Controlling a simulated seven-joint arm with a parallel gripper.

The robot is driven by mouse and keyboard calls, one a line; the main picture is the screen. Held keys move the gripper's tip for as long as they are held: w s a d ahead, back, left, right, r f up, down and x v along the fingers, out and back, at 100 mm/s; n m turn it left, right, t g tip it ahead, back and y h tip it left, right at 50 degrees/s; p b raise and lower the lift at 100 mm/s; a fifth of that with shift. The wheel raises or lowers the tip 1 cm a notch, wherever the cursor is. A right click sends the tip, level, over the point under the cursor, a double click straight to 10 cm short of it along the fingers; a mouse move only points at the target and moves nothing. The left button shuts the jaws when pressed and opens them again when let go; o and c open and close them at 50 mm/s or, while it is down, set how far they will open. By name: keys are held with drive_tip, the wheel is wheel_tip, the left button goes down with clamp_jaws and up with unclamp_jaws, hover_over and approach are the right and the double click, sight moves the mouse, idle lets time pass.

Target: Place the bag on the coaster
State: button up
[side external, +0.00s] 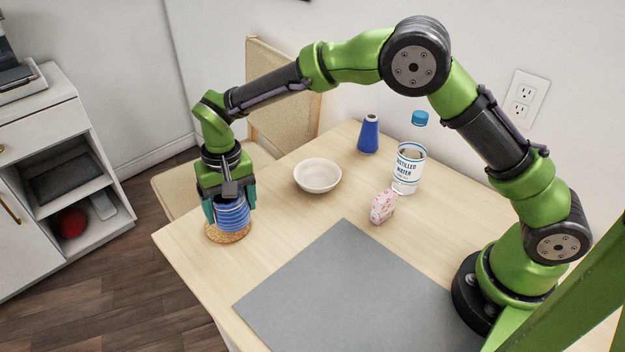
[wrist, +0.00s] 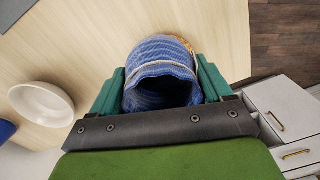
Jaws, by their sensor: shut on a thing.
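The bag (side external: 233,213) is blue with pale stripes. It is upright between the fingers of my gripper (side external: 229,208), which is shut on it. The round cork-coloured coaster (side external: 228,237) lies on the table under the bag, near the table's left corner. The bag's bottom is at the coaster; I cannot tell whether it rests on it or hangs just above. In the wrist view the bag (wrist: 162,70) shows its dark open mouth between the two teal fingers (wrist: 163,92), and a sliver of the coaster (wrist: 184,43) shows past it.
A white bowl (side external: 318,176) stands right of the bag. Further back are a blue cone-shaped object (side external: 368,134), a distilled water bottle (side external: 407,167) and a pink patterned item (side external: 383,206). A grey mat (side external: 345,290) covers the front. The wooden table (side external: 200,265) is clear around the coaster.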

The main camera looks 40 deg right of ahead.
sight(233, 217)
drive_tip(key=shift+f, duration=1.7)
drive_tip(key=o, duration=1)
drive_tip(key=shift+f, duration=0.15)
drive_tip(key=shift+c, duration=0.2)
drive_tip(key=s+d+r+t, duration=0.1)
drive_tip(key=d+r, duration=0.2)
drive_tip(key=r, duration=0.6)
drive_tip(key=s+d+r, duration=0.2)
drive_tip(key=d+r, duration=0.1)
drive_tip(key=r, duration=0.6)
drive_tip(key=s+d+r+t+y, duration=0.2)
drive_tip(key=s+d+r, duration=0.4)
drive_tip(key=s+d, duration=0.1)
drive_tip(key=s+d+f+t, duration=0.1)
drive_tip(key=s+d+t, duration=0.1)
drive_tip(key=s, duration=0.4)
drive_tip(key=s+d+f+m+t, duration=0.1)
drive_tip(key=s+d+t, duration=0.1)
drive_tip(key=s+d, duration=0.3)
drive_tip(key=shift+s+d+h, duration=0.3)
drive_tip(key=shift+s, duration=0.9)
